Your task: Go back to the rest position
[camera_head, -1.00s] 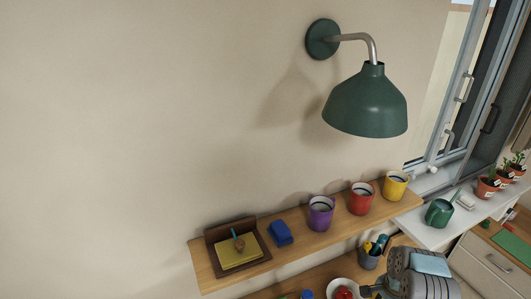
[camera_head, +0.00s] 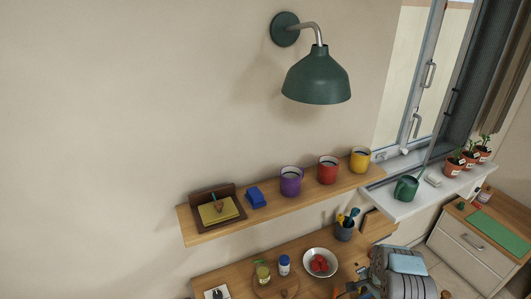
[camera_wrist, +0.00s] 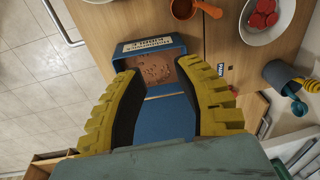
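My gripper (camera_wrist: 160,78) shows in the wrist view with two yellow ribbed fingers. They are spread, with a clear gap between their tips. In the head view, grey parts of my arm are at the bottom right, and the fingers are hard to make out there. No hob or lid can be made out clearly.
A wooden shelf (camera_head: 215,232) holds purple (camera_head: 291,181), red (camera_head: 328,170) and yellow (camera_head: 360,159) mugs. A green lamp (camera_head: 316,80) juts from the wall. Below are a bowl (camera_head: 320,263) of red pieces and a utensil cup (camera_head: 344,231). The upper left wall is bare.

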